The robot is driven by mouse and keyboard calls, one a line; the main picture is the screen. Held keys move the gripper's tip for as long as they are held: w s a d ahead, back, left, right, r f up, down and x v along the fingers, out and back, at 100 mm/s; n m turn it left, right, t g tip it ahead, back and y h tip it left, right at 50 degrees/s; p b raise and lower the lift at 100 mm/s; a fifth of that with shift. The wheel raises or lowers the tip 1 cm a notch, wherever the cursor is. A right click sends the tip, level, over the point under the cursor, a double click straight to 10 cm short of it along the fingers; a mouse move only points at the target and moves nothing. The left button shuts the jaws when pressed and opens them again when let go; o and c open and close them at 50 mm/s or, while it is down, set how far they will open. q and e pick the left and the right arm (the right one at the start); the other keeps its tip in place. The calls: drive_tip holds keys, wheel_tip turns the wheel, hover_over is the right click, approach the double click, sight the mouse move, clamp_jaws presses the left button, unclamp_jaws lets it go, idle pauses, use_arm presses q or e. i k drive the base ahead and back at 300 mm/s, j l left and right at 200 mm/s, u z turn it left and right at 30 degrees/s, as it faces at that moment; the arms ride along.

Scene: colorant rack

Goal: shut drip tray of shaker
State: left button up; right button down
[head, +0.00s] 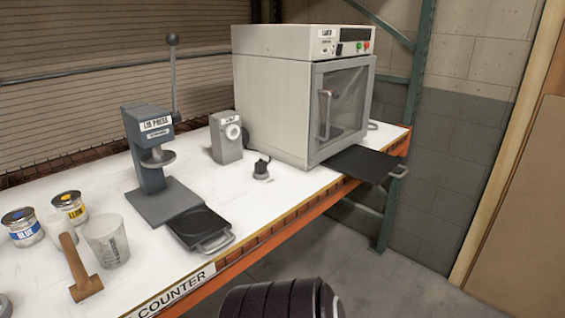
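The shaker (275,95) is a large pale box at the back of the counter, with a windowed door (345,100) that looks closed and a control panel on top. Its drip tray (362,163) is a flat black plate sticking out from under the door, past the counter's front edge. A pale loop handle (399,172) is on the tray's outer end. Neither of my grippers shows in the head view, so their distance from the tray cannot be seen.
A lid press (150,145) has its own black tray (198,227) pulled out. A small dial box (226,137), a small black item (261,168), paint cans, a clear cup (107,240) and a mallet (80,265) stand on the counter. A dark ridged shape fills the bottom middle. Floor to the right is clear.

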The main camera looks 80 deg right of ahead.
sight(368, 165)
drive_tip(key=z, duration=3.5)
